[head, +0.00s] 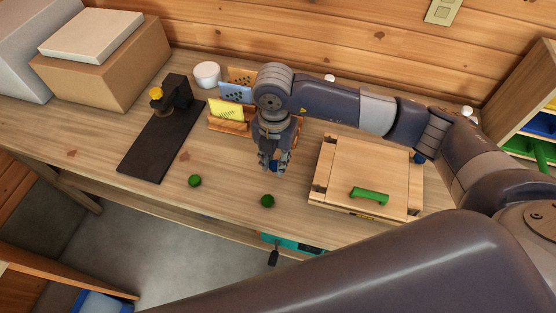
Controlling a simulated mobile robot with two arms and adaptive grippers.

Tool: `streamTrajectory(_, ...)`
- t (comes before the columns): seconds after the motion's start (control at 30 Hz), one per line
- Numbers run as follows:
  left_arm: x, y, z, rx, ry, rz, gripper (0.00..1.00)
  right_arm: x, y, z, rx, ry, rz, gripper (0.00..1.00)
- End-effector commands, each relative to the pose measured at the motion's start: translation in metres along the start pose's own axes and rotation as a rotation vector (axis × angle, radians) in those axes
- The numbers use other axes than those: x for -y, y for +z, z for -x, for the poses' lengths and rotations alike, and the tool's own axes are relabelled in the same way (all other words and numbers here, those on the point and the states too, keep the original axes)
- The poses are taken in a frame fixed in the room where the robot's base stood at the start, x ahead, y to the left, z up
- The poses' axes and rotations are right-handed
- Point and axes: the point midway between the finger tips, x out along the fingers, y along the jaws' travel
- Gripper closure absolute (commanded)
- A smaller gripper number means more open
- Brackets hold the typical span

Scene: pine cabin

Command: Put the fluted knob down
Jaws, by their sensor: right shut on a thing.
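My right gripper (274,164) is above the workbench, pointing down. It is shut on a small blue thing (273,167), which I take to be the fluted knob. The fingers hide most of it, so its ribs do not show, and I cannot tell whether it touches the bench top. Two green round knobs lie on the bench: one (267,201) just in front of the gripper and one (195,181) to its left. My left gripper is not in view.
A wooden box (370,165) with a green handle (369,196) stands right of the gripper. A black stand (160,140) with a yellow knob (156,93) is at left. Card holders and a white cup (207,74) stand behind. Bare bench (225,165) lies left of the gripper.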

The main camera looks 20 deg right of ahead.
Motion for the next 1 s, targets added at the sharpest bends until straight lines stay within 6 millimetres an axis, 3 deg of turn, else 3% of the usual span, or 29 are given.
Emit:
streamTrajectory(0.1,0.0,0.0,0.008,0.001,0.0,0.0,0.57,0.005,0.013,-0.002,-0.001,-0.004,-0.004,1.0)
streamTrajectory(0.3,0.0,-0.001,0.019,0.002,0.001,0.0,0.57,0.004,0.011,-0.032,-0.001,-0.002,-0.001,1.0)
streamTrajectory(0.7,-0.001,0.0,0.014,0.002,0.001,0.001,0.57,0.003,0.011,-0.041,0.0,0.0,-0.001,1.0)
streamTrajectory(0.73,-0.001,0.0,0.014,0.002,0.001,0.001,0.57,0.003,0.011,-0.04,0.0,0.0,-0.001,0.75)
streamTrajectory(0.8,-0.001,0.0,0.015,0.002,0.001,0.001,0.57,0.003,0.011,-0.039,0.0,0.0,-0.001,0.6)
streamTrajectory(1.0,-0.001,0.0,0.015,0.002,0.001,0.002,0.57,0.003,0.011,-0.039,0.0,0.0,-0.001,0.58)
